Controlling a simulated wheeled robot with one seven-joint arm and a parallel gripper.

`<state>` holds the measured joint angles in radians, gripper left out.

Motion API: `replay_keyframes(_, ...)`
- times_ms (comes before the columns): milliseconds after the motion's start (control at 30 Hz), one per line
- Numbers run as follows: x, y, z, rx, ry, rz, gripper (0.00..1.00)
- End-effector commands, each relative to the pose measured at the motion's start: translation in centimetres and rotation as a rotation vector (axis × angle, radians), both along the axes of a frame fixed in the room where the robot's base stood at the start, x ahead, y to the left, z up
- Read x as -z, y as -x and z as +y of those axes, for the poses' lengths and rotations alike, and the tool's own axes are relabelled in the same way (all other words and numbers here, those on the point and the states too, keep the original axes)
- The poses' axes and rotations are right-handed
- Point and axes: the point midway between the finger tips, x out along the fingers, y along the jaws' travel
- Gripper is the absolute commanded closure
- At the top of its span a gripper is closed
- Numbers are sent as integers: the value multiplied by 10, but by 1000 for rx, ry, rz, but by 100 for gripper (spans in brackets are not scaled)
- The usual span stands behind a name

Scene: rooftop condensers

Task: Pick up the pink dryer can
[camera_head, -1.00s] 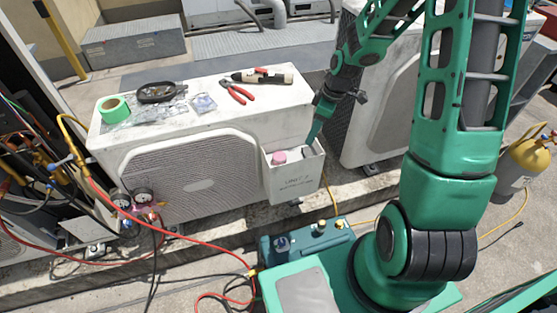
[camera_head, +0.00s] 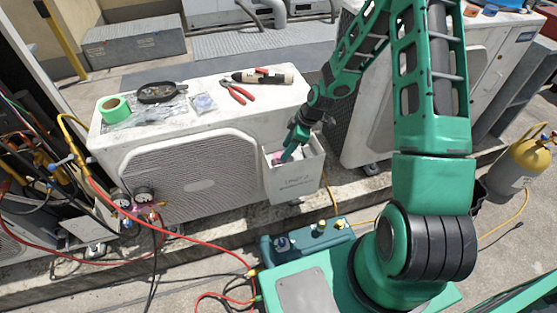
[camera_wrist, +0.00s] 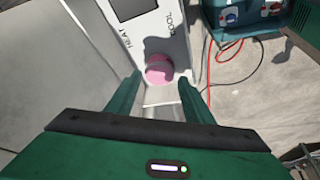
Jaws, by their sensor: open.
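The pink dryer can (camera_wrist: 159,69) shows its round pink top in the wrist view, between and just beyond my fingertips. In the head view it stands in a white open bin (camera_head: 294,184) on the front right of the near condenser, mostly hidden by my gripper (camera_head: 287,156). My gripper points down into the bin. In the wrist view my gripper (camera_wrist: 160,83) is open, with one finger on each side of the can and nothing held. I cannot tell whether the fingers touch it.
A white device (camera_wrist: 140,22) marked HEAT and COOL sits close beside the can. Gauges and hoses are at left; a yellow cylinder (camera_head: 525,160) stands at right.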

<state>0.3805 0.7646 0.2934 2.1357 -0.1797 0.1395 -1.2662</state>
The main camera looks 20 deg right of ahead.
Motion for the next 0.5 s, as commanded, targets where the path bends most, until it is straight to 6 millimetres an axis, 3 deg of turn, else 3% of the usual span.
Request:
replay_keyframes(300,36,-8,14,0,-1,2,53)
replay_keyframes(500,45,-10,18,0,-1,0,53)
